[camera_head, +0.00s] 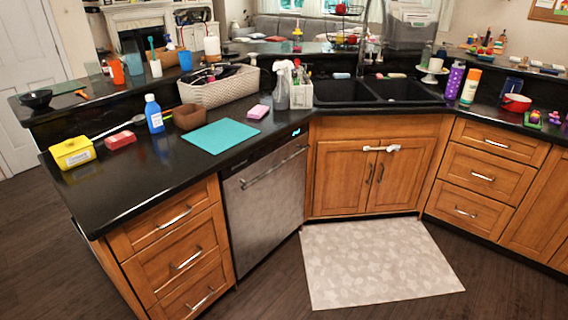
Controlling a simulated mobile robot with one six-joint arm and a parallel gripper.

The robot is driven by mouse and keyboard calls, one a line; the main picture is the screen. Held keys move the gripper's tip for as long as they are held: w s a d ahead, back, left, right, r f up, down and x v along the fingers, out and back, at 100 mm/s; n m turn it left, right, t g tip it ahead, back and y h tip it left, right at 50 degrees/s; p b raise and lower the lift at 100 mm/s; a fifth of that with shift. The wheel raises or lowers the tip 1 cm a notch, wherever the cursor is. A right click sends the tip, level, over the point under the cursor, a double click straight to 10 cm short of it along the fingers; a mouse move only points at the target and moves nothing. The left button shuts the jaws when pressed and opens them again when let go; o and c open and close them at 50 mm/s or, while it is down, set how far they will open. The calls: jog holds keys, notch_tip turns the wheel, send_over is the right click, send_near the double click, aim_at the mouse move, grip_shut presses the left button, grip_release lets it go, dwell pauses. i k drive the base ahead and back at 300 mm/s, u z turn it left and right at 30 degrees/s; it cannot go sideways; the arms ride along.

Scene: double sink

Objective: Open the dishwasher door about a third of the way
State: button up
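The dishwasher (268,203) has a stainless steel front and stands under the black counter, left of the sink cabinet. Its door is shut, flush with the cabinets. A long bar handle (274,168) runs across the top of the door. A small light shows on the dark strip above the handle. My gripper is not in view.
A drawer cabinet (178,250) is left of the dishwasher, and a sink cabinet (374,172) with a white latch is to its right. A light mat (380,262) lies on the dark floor before the sink. The floor before the dishwasher looks clear.

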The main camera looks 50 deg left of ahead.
aim_at(263, 193)
jog(key=z, duration=0.05)
jog(key=i, duration=0.25)
jog(key=z, duration=1.05)
jog(key=k, duration=0.15)
jog(key=u, duration=3.8)
jog(key=i, duration=1)
